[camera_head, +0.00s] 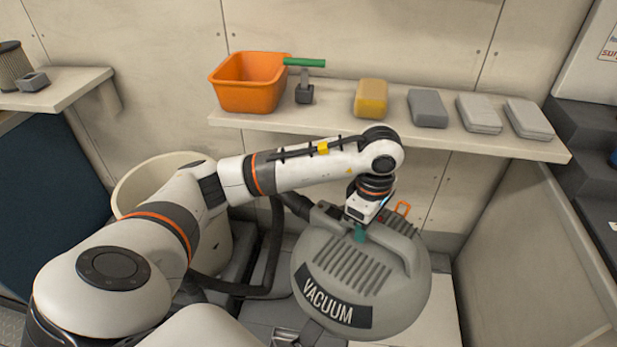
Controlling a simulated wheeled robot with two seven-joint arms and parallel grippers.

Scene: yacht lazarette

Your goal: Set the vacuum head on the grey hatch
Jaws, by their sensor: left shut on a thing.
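The vacuum head (335,270) is a grey rounded dome with ribs and a dark label reading VACUUM, at the lower middle. My left gripper (360,228) comes down on it from above and is shut on its top handle. The head is tilted, with its label facing me. A flat grey surface (268,311) shows below and left of the head, largely covered by it; I cannot tell whether this is the grey hatch. Whether the head's underside touches anything is hidden. My right gripper is not in view.
A shelf (340,124) behind holds an orange tub (248,85), a green-handled tool (304,85), a yellow block (370,99) and grey blocks. A cream bin (150,185) and black hose (276,240) stand behind my arm. A pale panel (447,310) lies right of the head.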

